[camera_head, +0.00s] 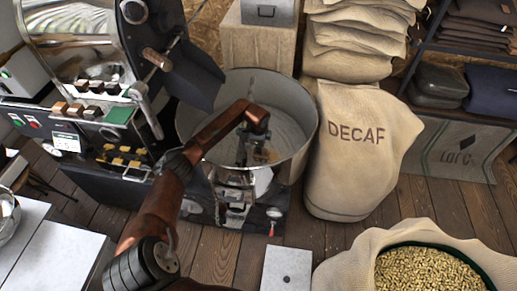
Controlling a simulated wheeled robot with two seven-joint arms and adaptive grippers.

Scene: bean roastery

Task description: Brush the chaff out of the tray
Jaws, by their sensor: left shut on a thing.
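The tray (289,97) is a wide round metal pan at the centre, on the front of the roasting machine. My left arm reaches in from the lower left across the tray's near rim. My left gripper (256,140) points down inside the tray and is shut on a small brush (267,156), of which only a tan part shows low in the tray. The gripper and arm hide much of the tray's floor. I cannot make out chaff at this size. My right gripper is out of view.
The roaster's dark body and controls (110,150) stand left of the tray. A sack marked DECAF (355,165) stands close on its right. An open sack of pale beans (425,268) is at the lower right. Bare wooden floor (225,240) shows in front.

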